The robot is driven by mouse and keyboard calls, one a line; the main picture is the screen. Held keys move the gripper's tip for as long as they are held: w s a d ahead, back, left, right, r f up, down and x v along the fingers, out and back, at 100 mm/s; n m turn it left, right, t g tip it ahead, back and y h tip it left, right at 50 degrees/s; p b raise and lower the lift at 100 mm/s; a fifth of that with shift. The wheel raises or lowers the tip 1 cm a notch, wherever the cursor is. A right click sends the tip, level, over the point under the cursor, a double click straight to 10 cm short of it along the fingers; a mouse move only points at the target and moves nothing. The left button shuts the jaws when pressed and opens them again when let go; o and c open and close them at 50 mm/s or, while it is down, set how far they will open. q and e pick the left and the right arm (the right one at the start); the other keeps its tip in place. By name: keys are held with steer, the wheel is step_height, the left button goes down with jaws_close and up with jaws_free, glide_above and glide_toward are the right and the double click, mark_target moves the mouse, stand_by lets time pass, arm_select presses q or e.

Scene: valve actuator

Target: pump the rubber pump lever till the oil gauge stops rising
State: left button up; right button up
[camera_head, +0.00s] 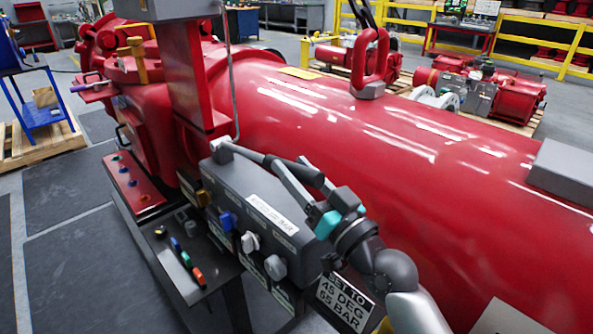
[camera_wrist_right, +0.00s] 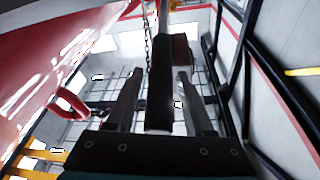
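The pump lever (camera_head: 262,158) has a dark rubber grip and slopes down to the right from a joint at the top of the grey control box (camera_head: 255,215). My right gripper (camera_head: 292,170) is at the lever's outer end with its fingers on either side of it. In the right wrist view, the black grip (camera_wrist_right: 160,95) lies between the two fingers of the gripper (camera_wrist_right: 160,100), with a visible gap on each side. The gripper looks open around the lever. I cannot make out the oil gauge in either view. My left gripper is not in view.
A large red actuator cylinder (camera_head: 400,150) lies behind the box, with a red lifting loop (camera_head: 370,62) on top. Several knobs (camera_head: 250,241) sit on the box front. A shelf (camera_head: 180,255) with coloured pens stands in front. A "45 DEG 55 BAR" sign (camera_head: 343,303) is below my right arm.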

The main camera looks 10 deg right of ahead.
steer(key=shift+o, duration=0.6)
steer(key=shift+s+d+f, duration=0.1)
steer(key=shift+s, duration=0.1)
steer(key=r+b+v, duration=0.1)
steer(key=r+v, duration=0.2)
steer(key=v, duration=1.1)
steer(key=shift+s+d, duration=0.3)
steer(key=shift+s, duration=0.1)
steer(key=shift+f, duration=0.1)
